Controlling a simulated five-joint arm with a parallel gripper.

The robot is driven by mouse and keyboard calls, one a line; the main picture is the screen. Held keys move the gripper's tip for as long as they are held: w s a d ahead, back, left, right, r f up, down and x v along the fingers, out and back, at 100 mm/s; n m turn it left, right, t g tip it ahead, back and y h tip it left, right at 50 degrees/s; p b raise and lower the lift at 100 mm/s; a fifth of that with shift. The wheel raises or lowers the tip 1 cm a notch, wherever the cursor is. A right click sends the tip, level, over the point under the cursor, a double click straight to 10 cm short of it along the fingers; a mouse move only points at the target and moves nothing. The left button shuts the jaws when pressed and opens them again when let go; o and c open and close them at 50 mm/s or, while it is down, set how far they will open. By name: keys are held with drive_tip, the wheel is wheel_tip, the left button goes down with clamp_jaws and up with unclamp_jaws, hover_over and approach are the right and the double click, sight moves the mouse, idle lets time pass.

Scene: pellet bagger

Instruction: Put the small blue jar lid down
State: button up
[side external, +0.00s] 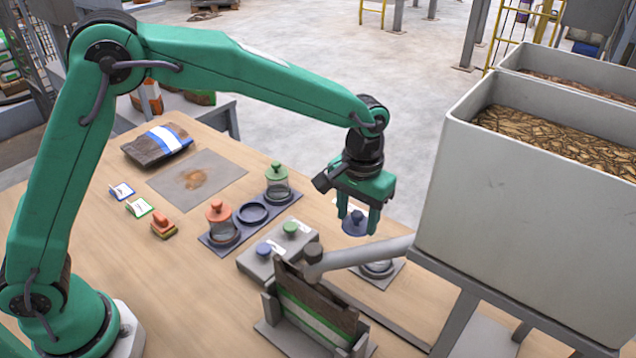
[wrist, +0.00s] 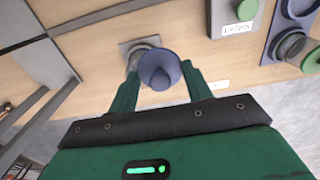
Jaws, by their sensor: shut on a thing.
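My gripper (side external: 358,220) is shut on the small blue jar lid (side external: 354,226) and holds it in the air above the table's far edge. In the wrist view the lid (wrist: 160,70) sits between my two green fingers (wrist: 158,86), its knob towards the camera. A clear jar (side external: 377,267) stands on a grey plate (side external: 392,275) below the lid and a little to its right, partly behind the grey spout. In the wrist view the jar (wrist: 141,46) shows just beyond the lid, partly covered by it.
A grey spout (side external: 365,253) and an open bag (side external: 315,305) stand close in front. A button box (side external: 262,262) is left of them. A dark tray (side external: 226,246) holds an orange-lidded jar (side external: 221,225), a green-lidded jar (side external: 277,183) and an empty ring (side external: 252,212). A large hopper (side external: 530,210) blocks the right.

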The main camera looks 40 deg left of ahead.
drive_tip(key=w+a+f, duration=0.4)
drive_tip(key=w+a, duration=0.1)
drive_tip(key=w+a+f, duration=0.3)
drive_tip(key=shift+w, duration=0.25)
drive_tip(key=shift+f, duration=2)
drive_tip(key=o, duration=0.9)
drive_tip(key=shift+f, duration=0.1)
drive_tip(key=shift+o, duration=0.2)
wheel_tip(320, 180, up, 12)
